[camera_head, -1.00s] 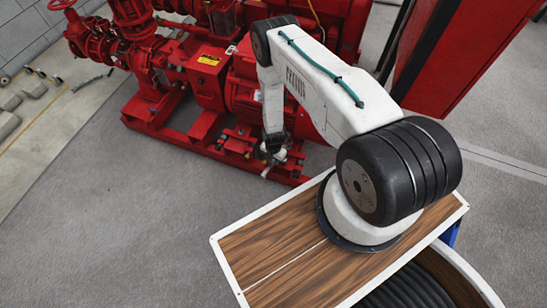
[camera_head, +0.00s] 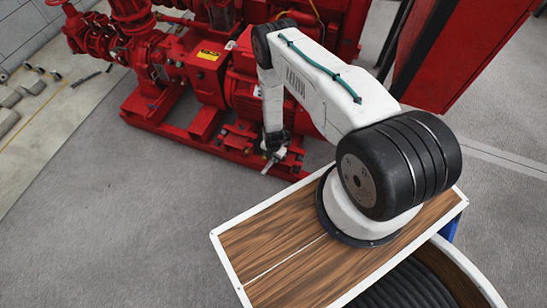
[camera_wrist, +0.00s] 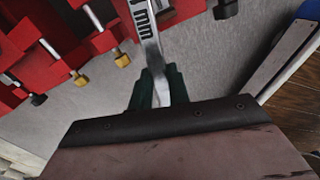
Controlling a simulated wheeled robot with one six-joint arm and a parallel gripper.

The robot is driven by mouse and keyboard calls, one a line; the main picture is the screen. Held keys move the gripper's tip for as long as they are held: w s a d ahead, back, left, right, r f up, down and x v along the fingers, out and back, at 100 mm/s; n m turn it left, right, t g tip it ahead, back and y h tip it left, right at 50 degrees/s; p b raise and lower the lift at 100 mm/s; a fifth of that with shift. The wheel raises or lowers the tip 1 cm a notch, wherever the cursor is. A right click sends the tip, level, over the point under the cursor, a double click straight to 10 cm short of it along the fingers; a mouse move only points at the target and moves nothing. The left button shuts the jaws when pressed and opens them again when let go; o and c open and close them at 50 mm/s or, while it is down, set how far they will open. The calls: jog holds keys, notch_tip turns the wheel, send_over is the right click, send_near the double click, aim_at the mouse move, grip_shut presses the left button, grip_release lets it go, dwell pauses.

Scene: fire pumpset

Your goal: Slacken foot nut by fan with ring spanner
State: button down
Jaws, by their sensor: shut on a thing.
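The spanner (camera_wrist: 148,35) is a bright metal bar with "mm" lettering. My gripper (camera_wrist: 157,88) is shut on it with green fingers. The spanner's far end runs out of the top of the wrist view, so I cannot see its ring or whether it sits on a nut. In the head view my gripper (camera_head: 273,156) is low beside the front edge of the red pumpset base (camera_head: 175,135). Brass-coloured bolt heads (camera_wrist: 122,58) and a dark one (camera_wrist: 38,99) show on red parts in the wrist view. I cannot tell which is the foot nut by the fan.
The red motor (camera_head: 243,97) stands behind my gripper. A red cabinet (camera_head: 470,50) is at the upper right. Grey floor (camera_head: 120,220) is open in front of the base. Small loose items (camera_head: 40,70) lie at the far left.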

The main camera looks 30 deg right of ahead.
jog(key=shift+f, duration=1.3)
jog(key=shift+s, duration=0.1)
